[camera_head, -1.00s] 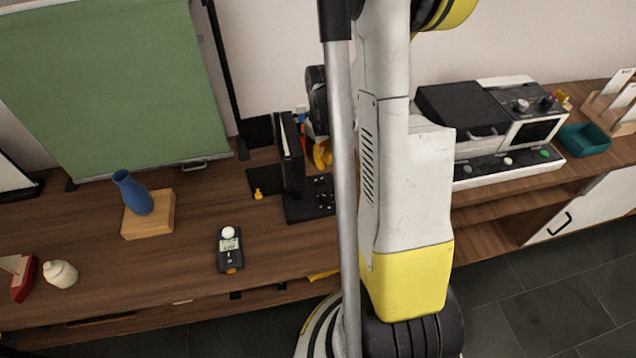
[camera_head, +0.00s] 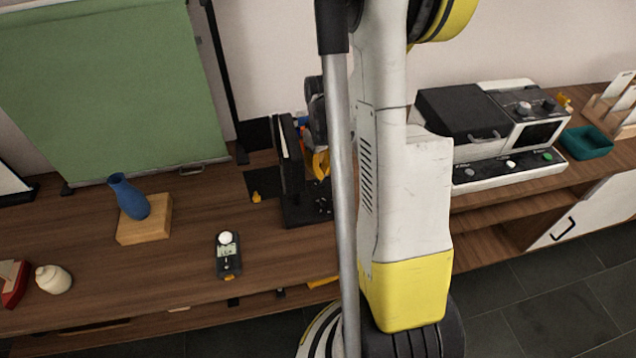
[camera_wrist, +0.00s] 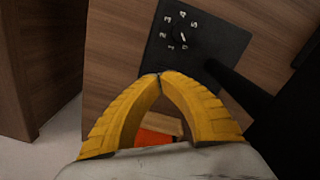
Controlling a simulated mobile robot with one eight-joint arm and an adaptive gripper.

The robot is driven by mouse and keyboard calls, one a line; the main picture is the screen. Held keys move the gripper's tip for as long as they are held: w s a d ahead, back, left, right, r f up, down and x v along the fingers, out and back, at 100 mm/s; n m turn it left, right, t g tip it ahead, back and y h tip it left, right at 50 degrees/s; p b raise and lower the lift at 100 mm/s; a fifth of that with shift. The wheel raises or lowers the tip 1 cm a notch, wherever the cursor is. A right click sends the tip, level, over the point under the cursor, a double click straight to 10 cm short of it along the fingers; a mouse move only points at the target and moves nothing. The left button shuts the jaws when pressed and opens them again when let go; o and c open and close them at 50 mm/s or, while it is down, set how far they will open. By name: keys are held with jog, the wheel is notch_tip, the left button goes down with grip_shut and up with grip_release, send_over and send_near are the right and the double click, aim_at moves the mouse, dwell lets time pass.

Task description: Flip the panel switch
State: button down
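My gripper (camera_wrist: 160,77) has its two yellow fingers meeting at the tips, with nothing visible between the tips. Just beyond them in the wrist view is a black panel (camera_wrist: 213,62) with a round dial (camera_wrist: 181,34) and white numerals around it. I cannot tell whether the fingertips touch the panel. In the head view, the black panel base (camera_head: 296,213) joins an upright black plate (camera_head: 291,160) on the table. My gripper's yellow fingers (camera_head: 320,165) show just right of that plate, partly hidden by my arm. A separate flip lever cannot be made out.
A blue vase (camera_head: 128,196) on a wooden block (camera_head: 157,226) and a handheld meter (camera_head: 228,255) stand left of the panel. A white-and-black machine (camera_head: 500,125) with knobs and a teal tray (camera_head: 588,143) are at right. A green screen (camera_head: 110,90) stands behind.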

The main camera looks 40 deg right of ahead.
aim_at(322, 182)
jog(key=shift+f+b, duration=1.5)
jog(key=shift+f, duration=0.35)
dwell(1.3)
jog(key=shift+r+p, duration=2.6)
jog(key=shift+r, duration=0.95)
